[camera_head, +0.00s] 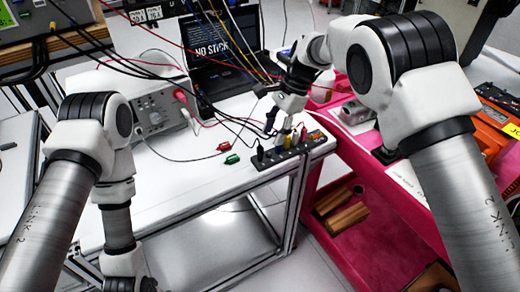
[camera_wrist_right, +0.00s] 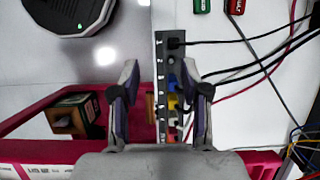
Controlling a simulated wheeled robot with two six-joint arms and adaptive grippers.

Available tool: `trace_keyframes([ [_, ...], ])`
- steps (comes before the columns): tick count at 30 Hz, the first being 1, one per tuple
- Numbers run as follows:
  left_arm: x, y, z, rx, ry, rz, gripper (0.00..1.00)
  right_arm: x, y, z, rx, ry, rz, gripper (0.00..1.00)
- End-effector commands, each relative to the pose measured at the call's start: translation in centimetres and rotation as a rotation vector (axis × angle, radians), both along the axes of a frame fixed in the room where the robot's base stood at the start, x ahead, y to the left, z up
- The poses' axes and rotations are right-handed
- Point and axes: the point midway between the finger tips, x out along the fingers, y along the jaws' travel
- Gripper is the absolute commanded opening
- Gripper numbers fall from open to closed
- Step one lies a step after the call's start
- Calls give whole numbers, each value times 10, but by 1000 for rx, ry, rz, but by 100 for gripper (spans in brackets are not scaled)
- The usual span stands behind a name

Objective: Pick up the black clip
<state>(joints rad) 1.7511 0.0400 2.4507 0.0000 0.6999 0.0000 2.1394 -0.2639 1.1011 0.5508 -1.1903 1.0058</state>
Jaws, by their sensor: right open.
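A dark holder strip (camera_head: 292,152) lies along the front right edge of the white table. A black clip (camera_head: 260,151) sits upright at its left end. In the right wrist view the black clip (camera_wrist_right: 175,42) is at the far end of the strip (camera_wrist_right: 160,62), with a black cable running right. My right gripper (camera_head: 279,126) is above the strip, open and empty. In the wrist view its fingers (camera_wrist_right: 160,76) straddle the strip around the blue and yellow clips, short of the black clip. My left arm hangs at lower left; its fingers are out of view.
A red clip (camera_head: 223,146) and a green clip (camera_head: 232,159) lie loose on the table. Cables cross above it from the grey instrument (camera_head: 155,112). A laptop (camera_head: 215,65) stands behind. A pink cart (camera_head: 370,190) with wooden blocks adjoins on the right.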

Motion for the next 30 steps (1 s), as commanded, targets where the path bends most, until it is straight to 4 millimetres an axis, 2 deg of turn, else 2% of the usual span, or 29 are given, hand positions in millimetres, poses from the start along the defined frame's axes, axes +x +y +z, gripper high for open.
trace_keyframes([
  [4, 0, 0, -1, 0, -1, 0, 45, -2, 9, 0, 8, 14, -2, 46],
  [11, 0, 0, 6, 0, 1, 0, 45, -9, 22, -26, 7, 14, 0, 46],
  [18, 0, 0, 14, 0, 0, 0, 45, -16, 38, -61, 7, 14, -2, 46],
  [24, 0, 0, 13, 0, 0, 0, 45, -16, 38, -63, 7, 11, -2, 46],
  [25, 0, 0, 13, 0, 0, 0, 45, -16, 38, -64, 7, 11, -2, 42],
  [28, 0, 0, 13, 0, 0, 0, 45, -16, 38, -63, 7, 11, -2, 7],
  [29, 0, 0, 13, 0, 1, 0, 45, -16, 38, -63, 7, 11, -2, 0],
  [30, 0, 0, 13, 0, 1, 0, 45, -16, 38, -63, 7, 11, -2, 0],
])
